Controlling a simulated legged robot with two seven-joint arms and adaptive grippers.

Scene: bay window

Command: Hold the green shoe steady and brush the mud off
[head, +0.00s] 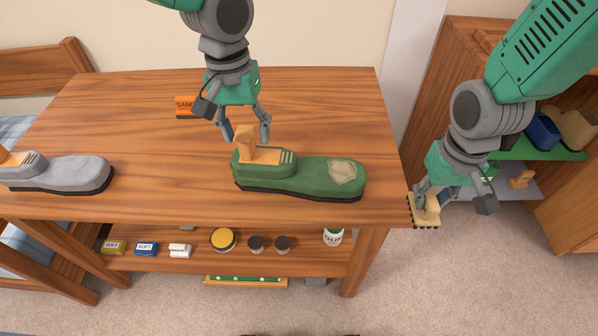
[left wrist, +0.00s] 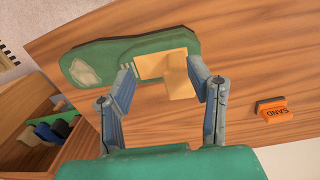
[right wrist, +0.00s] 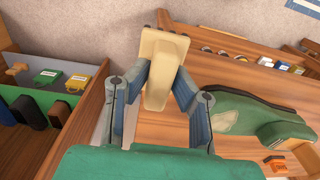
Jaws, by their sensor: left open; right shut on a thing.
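The green shoe (head: 310,180) lies on the table with a pale mud patch (head: 342,172) on its toe, which points right in the head view. A wooden shoe tree (head: 258,150) stands up out of its opening. My left gripper (head: 246,135) is open, its fingers on either side of the shoe tree's upright part; in the left wrist view (left wrist: 168,88) gaps show beside it. My right gripper (head: 436,194) is shut on a pale wooden brush (head: 426,212) with dark bristles below, held beyond the table's right edge. The brush also shows in the right wrist view (right wrist: 158,75), apart from the shoe.
A grey shoe (head: 70,172) lies at the table's left. An orange sanding block (head: 184,107) lies behind the green shoe. A lower shelf (head: 310,262) holds several tins and small blocks. A wooden cabinet (head: 460,60) stands at the right, beyond my right arm.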

